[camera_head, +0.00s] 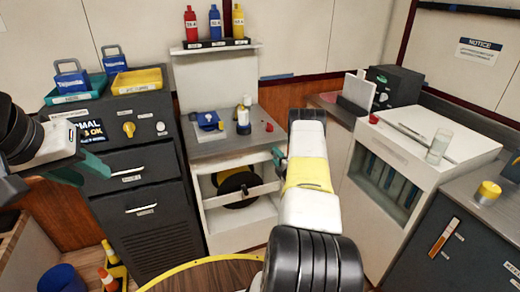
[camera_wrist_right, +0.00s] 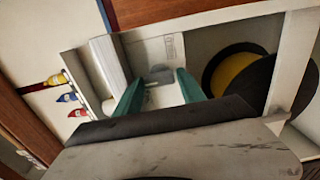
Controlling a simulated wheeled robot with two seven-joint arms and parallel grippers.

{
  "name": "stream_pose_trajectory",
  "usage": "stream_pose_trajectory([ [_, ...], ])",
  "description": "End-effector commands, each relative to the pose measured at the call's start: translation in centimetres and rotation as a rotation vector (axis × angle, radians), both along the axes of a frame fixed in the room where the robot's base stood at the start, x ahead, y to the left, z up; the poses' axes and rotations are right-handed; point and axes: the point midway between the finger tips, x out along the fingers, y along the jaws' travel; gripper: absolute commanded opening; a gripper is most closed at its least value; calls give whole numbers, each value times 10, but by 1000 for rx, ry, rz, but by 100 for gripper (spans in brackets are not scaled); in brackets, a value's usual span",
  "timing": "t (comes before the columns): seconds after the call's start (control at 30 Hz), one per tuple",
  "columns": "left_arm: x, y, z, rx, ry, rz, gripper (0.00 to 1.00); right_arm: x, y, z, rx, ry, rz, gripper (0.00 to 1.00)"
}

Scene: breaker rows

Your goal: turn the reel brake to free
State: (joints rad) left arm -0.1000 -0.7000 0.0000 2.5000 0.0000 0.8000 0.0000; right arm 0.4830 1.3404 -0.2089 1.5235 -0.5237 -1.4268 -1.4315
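The reel (camera_head: 236,183), black with a yellow core, sits in the white middle cabinet (camera_head: 213,151). It also shows at the right of the right wrist view (camera_wrist_right: 238,75). A small grey part (camera_wrist_right: 159,76), perhaps the reel brake, is on the pale panel beside the reel, near a small label (camera_wrist_right: 170,47). My right gripper (camera_wrist_right: 160,90) is open, its teal fingers on either side of this part in the picture; I cannot tell whether they touch it. In the head view my right arm hides the brake area. My left gripper (camera_head: 80,171) is at the left edge, away from the cabinet.
Red, blue and yellow bottles (camera_head: 214,22) stand on the shelf above. A blue item (camera_head: 208,120) and a red knob (camera_head: 269,127) are on the cabinet top. A white bench with a glass (camera_head: 439,147) stands right, a dark drawer cabinet (camera_head: 138,180) left.

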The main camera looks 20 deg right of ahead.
Motion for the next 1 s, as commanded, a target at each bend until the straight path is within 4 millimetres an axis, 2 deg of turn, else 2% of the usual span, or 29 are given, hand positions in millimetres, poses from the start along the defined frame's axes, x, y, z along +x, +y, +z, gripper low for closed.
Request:
stream_pose_trajectory([
  [0.33, 0, 0, 0, 0, 0, 0, 36, 0, 1, 0, 4, -1, 1, 62],
  [0.47, 0, 0, 0, 0, 0, 0, 36, 0, 0, 1, 55, -2, 0, 62],
  [0.67, 0, 0, 0, 0, 0, 0, 36, -1, -3, 2, 325, -4, -5, 62],
  [1.0, 0, 0, 0, 0, 0, 0, 36, -1, -5, 4, 971, -9, -5, 62],
])
